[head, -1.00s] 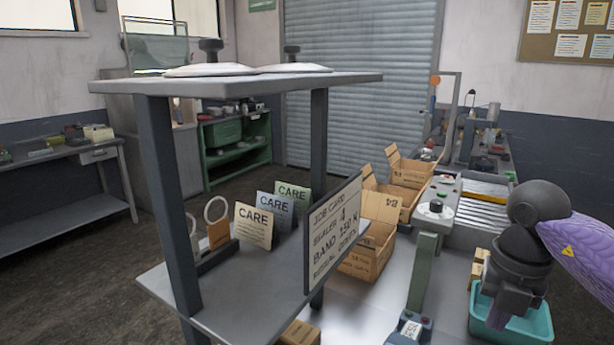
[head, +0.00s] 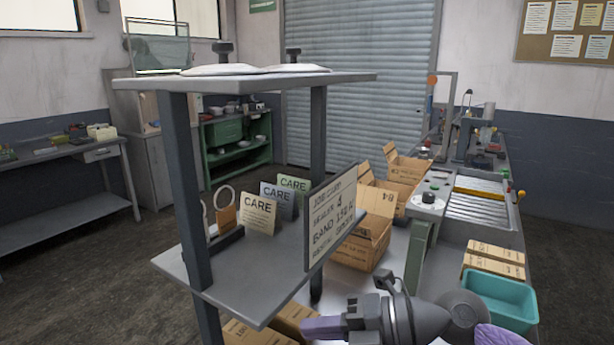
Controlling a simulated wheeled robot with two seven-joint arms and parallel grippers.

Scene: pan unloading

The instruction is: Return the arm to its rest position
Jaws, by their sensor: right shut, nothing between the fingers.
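My right gripper (head: 323,327) is low at the bottom centre, its arm coming in from the lower right. Its dark wrist lies nearly level and a pale purple tip points left. The jaws are shut and hold nothing. It is in front of the lower shelf (head: 235,290) and to the left of the turquoise bin (head: 500,300); I cannot tell whether it touches anything. My left gripper is not in view.
A shelf stand with a top board (head: 250,82) and dark posts stands close on the left. A job card sign (head: 333,215) is at its right edge. Open cartons (head: 360,240) stand behind my gripper. Flat cartons (head: 494,260) lie behind the bin. A green post (head: 420,255) stands between.

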